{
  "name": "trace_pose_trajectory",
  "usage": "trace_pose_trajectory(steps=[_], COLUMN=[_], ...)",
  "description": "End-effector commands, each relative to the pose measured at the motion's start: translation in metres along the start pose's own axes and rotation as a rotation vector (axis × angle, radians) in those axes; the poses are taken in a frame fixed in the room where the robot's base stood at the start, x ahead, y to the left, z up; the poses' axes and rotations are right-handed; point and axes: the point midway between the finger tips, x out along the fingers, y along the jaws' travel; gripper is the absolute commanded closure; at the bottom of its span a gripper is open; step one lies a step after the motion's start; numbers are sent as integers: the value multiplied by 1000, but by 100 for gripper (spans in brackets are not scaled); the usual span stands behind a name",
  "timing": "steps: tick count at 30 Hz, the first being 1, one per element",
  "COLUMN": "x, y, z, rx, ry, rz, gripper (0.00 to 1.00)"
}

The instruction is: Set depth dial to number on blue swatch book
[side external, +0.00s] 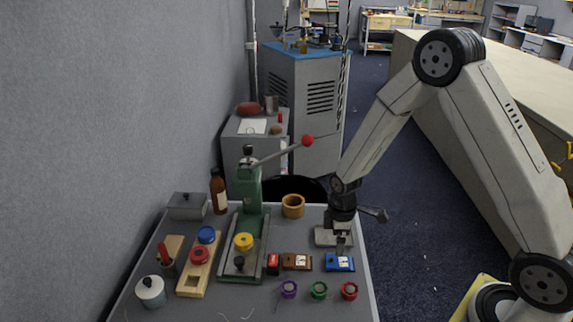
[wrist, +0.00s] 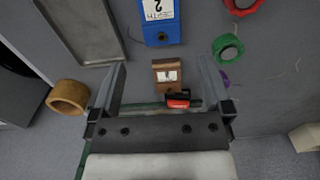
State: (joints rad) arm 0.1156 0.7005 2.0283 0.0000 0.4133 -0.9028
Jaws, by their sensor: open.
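The blue swatch book (side external: 340,262) lies at the right front of the table. In the wrist view the blue swatch book (wrist: 160,28) is cut by the top edge; its white label shows letters ending in "TH" and a figure that looks like 2. The green press (side external: 249,190) has a red-knobbed lever, a yellow round part (side external: 243,242) and a black knob (side external: 239,263) on its base. I cannot tell which part is the depth dial. My gripper (side external: 341,246) is open and empty, pointing down beside the blue book; its spread fingers (wrist: 162,82) show in the wrist view.
A brown swatch book (side external: 297,261) and a small red item (side external: 272,263) lie left of the blue book. Purple (side external: 289,289), green (side external: 319,290) and red (side external: 349,290) rings lie in front.

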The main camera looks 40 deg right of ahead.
Motion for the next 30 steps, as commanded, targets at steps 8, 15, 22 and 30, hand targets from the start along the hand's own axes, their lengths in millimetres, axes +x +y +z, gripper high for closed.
trace_pose_trajectory(steps=[8, 15, 22, 30], x=[17, 25, 29, 50], y=[0, 0, -1, -2], z=[0, 0, 0, -1], rx=[1, 1, 2, 1], ry=[-1, 0, -1, -1], rz=[-1, 0, -1, -1], gripper=[0, 0, 0, 0])
